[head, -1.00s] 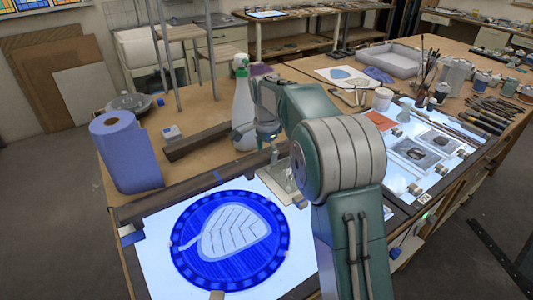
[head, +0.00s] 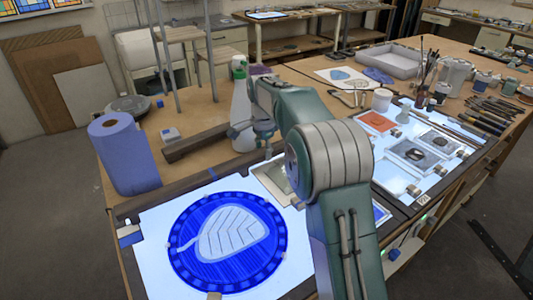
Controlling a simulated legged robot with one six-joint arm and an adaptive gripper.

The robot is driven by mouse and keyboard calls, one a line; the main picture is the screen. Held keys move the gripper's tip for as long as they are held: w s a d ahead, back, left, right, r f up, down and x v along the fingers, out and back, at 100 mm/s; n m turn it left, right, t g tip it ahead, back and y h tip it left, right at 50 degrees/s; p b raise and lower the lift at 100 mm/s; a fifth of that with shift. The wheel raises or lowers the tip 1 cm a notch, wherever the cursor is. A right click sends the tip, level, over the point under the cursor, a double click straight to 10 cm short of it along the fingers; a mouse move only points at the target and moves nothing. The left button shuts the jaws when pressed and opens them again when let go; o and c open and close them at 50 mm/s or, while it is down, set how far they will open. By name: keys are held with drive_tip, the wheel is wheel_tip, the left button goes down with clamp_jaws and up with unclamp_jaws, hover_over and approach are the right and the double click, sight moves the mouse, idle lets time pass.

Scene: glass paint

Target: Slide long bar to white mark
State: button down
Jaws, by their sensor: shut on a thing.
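The long dark bar (head: 170,192) lies along the back edge of the lit panel with the blue leaf roundel. A small white mark (head: 127,222) shows just in front of the bar's left end, above a blue piece (head: 130,238).
A shorter dark bar (head: 190,147) lies behind. A spray bottle (head: 241,110) stands close behind my gripper. A blue paper roll (head: 124,155) stands at left. A framed pane (head: 268,180) lies right of the roundel (head: 228,243).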

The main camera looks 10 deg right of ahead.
drive_tip(key=shift+a+f, duration=0.1)
drive_tip(key=shift+f, duration=0.1)
drive_tip(key=shift+c, duration=0.6)
unclamp_jaws()
drive_tip(key=shift+a, duration=0.1)
drive_tip(key=shift+r, duration=0.1)
wheel_tip(320, 180, up, 12)
